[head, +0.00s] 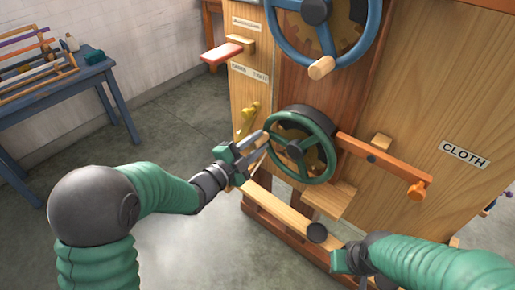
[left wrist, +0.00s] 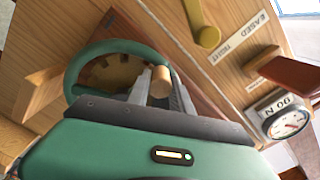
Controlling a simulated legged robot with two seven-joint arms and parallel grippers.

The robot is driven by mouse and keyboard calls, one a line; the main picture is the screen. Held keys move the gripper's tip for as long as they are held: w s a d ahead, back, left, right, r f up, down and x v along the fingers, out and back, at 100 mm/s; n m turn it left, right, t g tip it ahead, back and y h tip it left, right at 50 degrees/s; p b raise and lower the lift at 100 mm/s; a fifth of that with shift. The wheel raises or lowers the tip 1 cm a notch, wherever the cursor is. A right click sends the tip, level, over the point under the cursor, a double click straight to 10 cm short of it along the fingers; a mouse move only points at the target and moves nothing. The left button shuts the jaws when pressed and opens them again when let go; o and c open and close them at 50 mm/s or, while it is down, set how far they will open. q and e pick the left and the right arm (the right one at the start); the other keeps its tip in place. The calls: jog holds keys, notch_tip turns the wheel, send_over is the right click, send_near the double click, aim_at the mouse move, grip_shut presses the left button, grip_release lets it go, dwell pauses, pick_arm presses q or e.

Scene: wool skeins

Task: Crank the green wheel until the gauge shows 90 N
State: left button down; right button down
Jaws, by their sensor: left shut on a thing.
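The green wheel (head: 330,157) is on the front of the wooden machine; it also shows in the left wrist view (left wrist: 72,72). My left gripper (head: 262,142) is at the wheel's left side. In the left wrist view its two fingers are shut on the wheel's wooden crank knob (left wrist: 161,80). The round gauge (left wrist: 287,120) is at the right of the left wrist view, tilted, with a red needle; its reading is too small to tell. My right gripper (head: 342,262) is low at the front, beside a dark round knob (head: 317,233); its fingers are unclear.
A blue wheel (head: 278,30) with a wooden knob is above the green one. A yellow lever (head: 248,118) is left of it, and an orange arm (head: 385,162) extends right. A blue table (head: 90,80) stands far left.

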pick_arm(q)
jog(key=shift+d+r, duration=0.1)
jog(key=shift+r, duration=0.15)
dwell(0.3)
jog(key=c, duration=1.1)
grip_release()
jog(key=shift+c, duration=0.2)
jog(key=p+v, duration=0.3)
jog(key=v, duration=1.4)
